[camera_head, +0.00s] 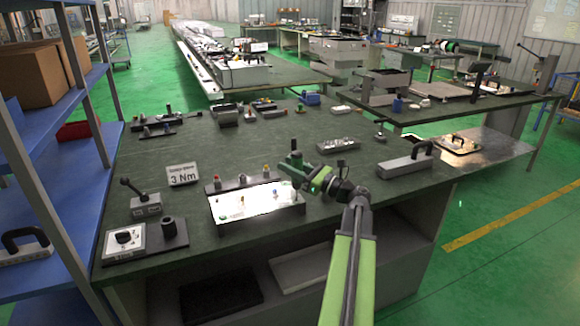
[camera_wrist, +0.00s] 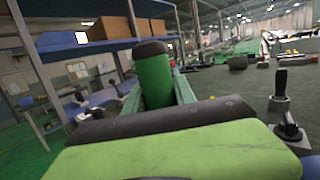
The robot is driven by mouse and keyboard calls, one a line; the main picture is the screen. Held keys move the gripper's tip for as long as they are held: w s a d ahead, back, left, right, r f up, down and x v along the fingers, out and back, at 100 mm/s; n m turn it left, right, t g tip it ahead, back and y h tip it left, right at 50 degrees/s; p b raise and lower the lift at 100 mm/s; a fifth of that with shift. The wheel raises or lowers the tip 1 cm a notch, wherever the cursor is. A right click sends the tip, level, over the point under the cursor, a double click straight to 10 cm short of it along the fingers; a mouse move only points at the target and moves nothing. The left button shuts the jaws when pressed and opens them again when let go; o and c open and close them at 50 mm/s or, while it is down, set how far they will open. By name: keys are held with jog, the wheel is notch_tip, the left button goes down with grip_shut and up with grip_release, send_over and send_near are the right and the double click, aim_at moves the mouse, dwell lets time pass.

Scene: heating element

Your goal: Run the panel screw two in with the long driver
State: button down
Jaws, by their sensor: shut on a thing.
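My gripper (camera_head: 293,165) is above the bench at the right end of the bright panel fixture. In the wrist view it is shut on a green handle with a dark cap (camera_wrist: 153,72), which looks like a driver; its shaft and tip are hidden. The bright panel (camera_head: 232,207) lies on the bench, left of and below my gripper. Small fittings stand on it, one blue-topped; the glare hides the screws, and I cannot tell which is screw two. A dark rail (camera_head: 229,185) with several small coloured pieces runs along its back edge.
A sign reading 3 Nm (camera_head: 183,175) stands left of the panel. A lever unit (camera_head: 145,205) and a dial box (camera_head: 125,240) are at the front left. A grey block with a black handle (camera_head: 404,164) lies right of my arm. Blue shelving (camera_head: 60,180) borders the bench's left side.

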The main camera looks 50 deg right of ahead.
aim_at(292, 153)
jog(key=shift+r, duration=0.15)
notch_tip(292, 153, up, 5)
jog(key=p, duration=0.5)
